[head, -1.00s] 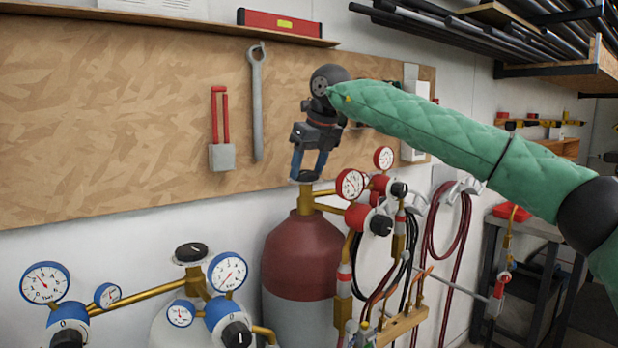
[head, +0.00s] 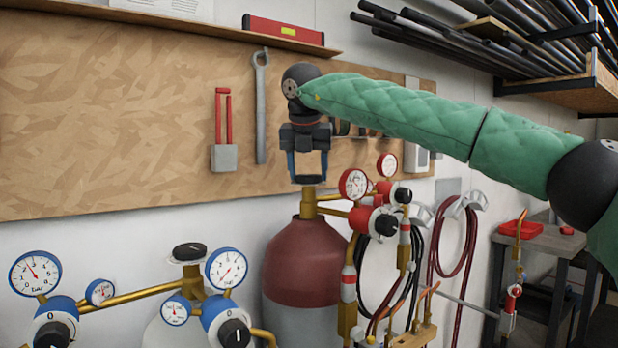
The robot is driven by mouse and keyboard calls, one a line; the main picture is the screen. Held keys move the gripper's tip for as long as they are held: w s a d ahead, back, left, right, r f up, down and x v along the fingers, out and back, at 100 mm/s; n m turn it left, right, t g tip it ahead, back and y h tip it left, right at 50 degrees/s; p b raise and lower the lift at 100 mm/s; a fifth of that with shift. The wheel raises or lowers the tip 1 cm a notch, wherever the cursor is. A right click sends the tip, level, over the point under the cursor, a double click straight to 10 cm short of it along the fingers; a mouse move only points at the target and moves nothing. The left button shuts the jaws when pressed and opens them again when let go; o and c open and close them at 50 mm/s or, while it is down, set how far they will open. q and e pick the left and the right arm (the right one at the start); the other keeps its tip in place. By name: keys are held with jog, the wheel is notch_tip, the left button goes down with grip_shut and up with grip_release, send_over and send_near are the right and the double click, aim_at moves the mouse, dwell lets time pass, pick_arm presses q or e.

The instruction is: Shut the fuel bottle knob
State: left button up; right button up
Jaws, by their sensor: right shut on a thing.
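The fuel bottle (head: 306,262) has a dark red top and a grey lower body and stands upright against the wall. Its black knob (head: 307,180) sits on the brass valve stem at the top. My right gripper (head: 307,172) points straight down over the bottle, with its two blue fingers on either side of the knob, shut on it. The fingers partly cover the knob, so its exact turn cannot be told. My left gripper is out of view.
A red regulator with gauges (head: 353,184) sits close right of the knob. Another bottle's black knob (head: 189,252) and blue regulators (head: 228,269) are at lower left. Hoses (head: 455,245) hang at right.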

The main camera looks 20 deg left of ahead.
jog(key=m, duration=0.2)
jog(key=m+h+b, duration=0.1)
jog(key=m+h, duration=0.1)
jog(key=m, duration=0.1)
jog(key=shift+a+m+b, duration=0.25)
jog(key=shift+m+b, duration=0.05)
jog(key=shift+b, duration=0.05)
jog(key=m, duration=0.1)
jog(key=m+g+h, duration=0.1)
jog(key=m, duration=0.1)
jog(key=shift+w+a+m+h, duration=0.1)
jog(key=shift+a+m+h, duration=0.05)
jog(key=shift+m+h, duration=0.15)
jog(key=m, duration=0.2)
jog(key=shift+r+m+g+h, duration=0.1)
jog(key=shift+m+g+h, duration=0.2)
jog(key=shift+w+a+m+g+p, duration=0.15)
jog(key=shift+m+g+p, duration=0.25)
jog(key=shift+m+p, duration=0.55)
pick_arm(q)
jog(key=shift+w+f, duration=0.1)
pick_arm(e)
jog(key=shift+m+h, duration=0.3)
jog(key=shift+m, duration=0.15)
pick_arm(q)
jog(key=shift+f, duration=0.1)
pick_arm(e)
jog(key=o, duration=1)
